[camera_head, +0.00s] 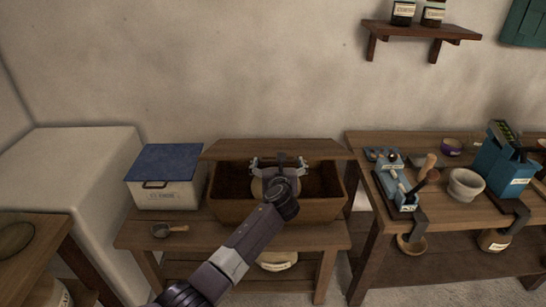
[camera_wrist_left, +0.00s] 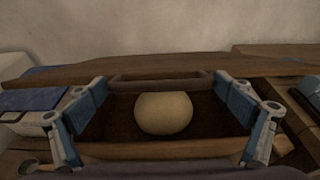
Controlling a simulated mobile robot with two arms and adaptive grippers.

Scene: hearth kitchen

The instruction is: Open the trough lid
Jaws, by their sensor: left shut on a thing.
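The wooden trough (camera_head: 235,210) stands on a low table, its front wall facing me. Its plank lid (camera_head: 225,150) is raised at the back, and the inside shows below it. In the left wrist view the lid (camera_wrist_left: 60,68) spans the picture, with a dark bar handle (camera_wrist_left: 158,81) on its near edge. A round pale dough ball (camera_wrist_left: 164,113) lies in the trough. My left gripper (camera_head: 279,161) is at the lid's front edge, shut on the handle, its fingers spread to either side. My arm hides part of the trough. My right gripper is not in view.
A white box with a blue lid (camera_head: 166,195) stands left of the trough, with a small pan (camera_head: 162,231) in front. A table at right carries a mortar (camera_head: 466,184), blue holders (camera_head: 502,165) and tools. The wall is close behind the trough.

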